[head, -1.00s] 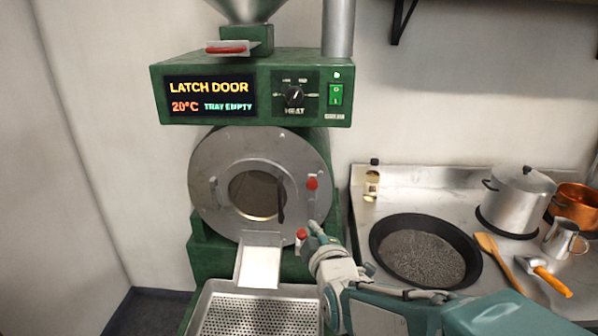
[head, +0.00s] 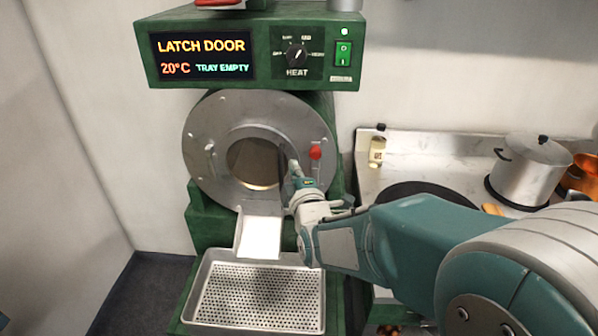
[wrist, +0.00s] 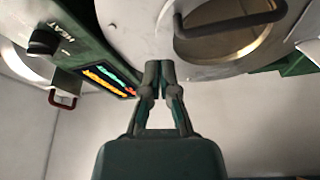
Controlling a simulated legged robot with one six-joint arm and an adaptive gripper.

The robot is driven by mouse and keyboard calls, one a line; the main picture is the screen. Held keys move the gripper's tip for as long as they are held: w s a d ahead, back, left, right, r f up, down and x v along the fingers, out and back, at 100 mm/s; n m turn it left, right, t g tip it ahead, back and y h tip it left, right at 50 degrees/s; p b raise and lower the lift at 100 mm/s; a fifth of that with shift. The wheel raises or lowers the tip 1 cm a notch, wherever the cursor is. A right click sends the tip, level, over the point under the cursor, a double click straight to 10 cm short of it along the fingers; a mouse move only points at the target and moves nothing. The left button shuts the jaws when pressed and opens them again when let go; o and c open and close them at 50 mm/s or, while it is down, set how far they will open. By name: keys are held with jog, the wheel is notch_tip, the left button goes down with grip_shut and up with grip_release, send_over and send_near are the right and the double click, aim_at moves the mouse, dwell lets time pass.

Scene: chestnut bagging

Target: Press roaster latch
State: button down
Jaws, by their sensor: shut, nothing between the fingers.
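The green roaster (head: 150,60) has a round grey metal door (head: 215,125) with a dark window, which looks closed. A red-knobbed latch (head: 315,152) sits at the door's right side. My gripper (head: 292,165) is shut and empty, its tips in front of the door just left of and slightly below the red knob. Contact cannot be told. In the wrist view the shut fingertips (wrist: 159,68) point at the door face (wrist: 130,30), beside the dark door handle (wrist: 270,14). The red knob is not visible there. The display (head: 203,56) reads LATCH DOOR, 20°C, TRAY EMPTY.
A chute (head: 243,240) leads down from the door to an empty perforated tray (head: 205,295). A stove top (head: 370,180) at right holds a dark pan (head: 400,190), a steel pot (head: 530,170) and a small bottle (head: 377,150). Floor at the left is clear.

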jog(key=w+d, duration=0.2)
jog(key=w, duration=0.4)
jog(key=shift+f, duration=0.25)
jog(key=shift+w+m, duration=0.2)
jog(key=shift+m, duration=0.1)
jog(key=shift+s+d, duration=0.1)
jog(key=shift+d, duration=0.2)
